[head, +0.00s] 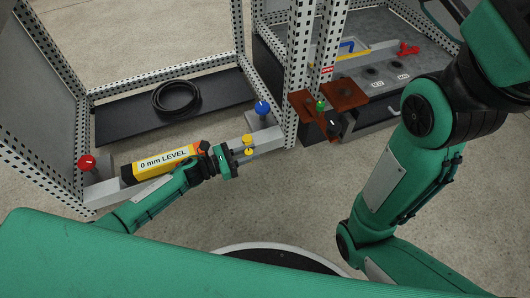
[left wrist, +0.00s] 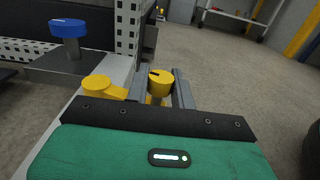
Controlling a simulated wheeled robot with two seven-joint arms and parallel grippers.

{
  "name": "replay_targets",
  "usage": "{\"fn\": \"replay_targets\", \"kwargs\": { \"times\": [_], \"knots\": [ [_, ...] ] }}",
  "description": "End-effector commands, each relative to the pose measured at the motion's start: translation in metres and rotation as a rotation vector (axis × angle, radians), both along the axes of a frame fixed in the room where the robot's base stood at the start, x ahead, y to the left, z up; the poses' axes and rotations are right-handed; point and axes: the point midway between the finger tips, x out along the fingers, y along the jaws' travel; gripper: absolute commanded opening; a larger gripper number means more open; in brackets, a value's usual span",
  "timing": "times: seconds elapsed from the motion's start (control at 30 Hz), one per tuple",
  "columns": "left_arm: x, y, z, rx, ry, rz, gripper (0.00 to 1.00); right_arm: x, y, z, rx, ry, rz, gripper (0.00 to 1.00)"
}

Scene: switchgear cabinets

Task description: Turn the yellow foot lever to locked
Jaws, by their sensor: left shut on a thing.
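The yellow foot lever (head: 247,140) is at the front rail of the left cabinet frame, low near the floor. In the left wrist view its rounded yellow hub (left wrist: 102,86) sits at the rail, and its upright knob (left wrist: 160,84) with a dark mark on top stands between the fingers. My left gripper (head: 243,153) reaches in from the left along the rail; in the left wrist view its grey fingers (left wrist: 162,90) are shut on the knob. The lower part of the knob is hidden by the gripper body. My right gripper is outside the view.
A blue knob (head: 262,108) stands behind the lever, and a red knob (head: 87,162) is at the rail's left end. A yellow "0 mm LEVEL" block (head: 163,163) lies along the rail. A perforated post (head: 299,70) rises at the right. The floor in front is clear.

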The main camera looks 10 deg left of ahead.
Motion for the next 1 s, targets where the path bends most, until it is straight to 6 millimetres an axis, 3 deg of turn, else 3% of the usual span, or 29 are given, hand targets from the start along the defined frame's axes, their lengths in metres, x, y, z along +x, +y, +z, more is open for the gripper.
{"fn": "replay_targets", "kwargs": {
  "times": [0.37,0.4,0.47,0.77,1.0],
  "knots": [
    [-0.002,0.005,-0.002,0.005,0.002,0.0,0.0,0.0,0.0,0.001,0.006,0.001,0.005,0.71],
    [-0.002,0.005,-0.002,0.005,0.002,0.0,0.32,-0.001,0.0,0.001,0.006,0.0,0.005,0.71],
    [-0.002,0.005,-0.002,0.005,0.002,0.0,0.44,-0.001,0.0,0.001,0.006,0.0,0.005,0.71],
    [-0.002,0.005,0.0,0.003,0.001,0.0,0.45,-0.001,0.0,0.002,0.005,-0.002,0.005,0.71],
    [-0.019,0.032,0.003,0.004,0.004,0.001,0.45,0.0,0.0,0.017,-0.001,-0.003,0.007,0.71]
  ]
}}
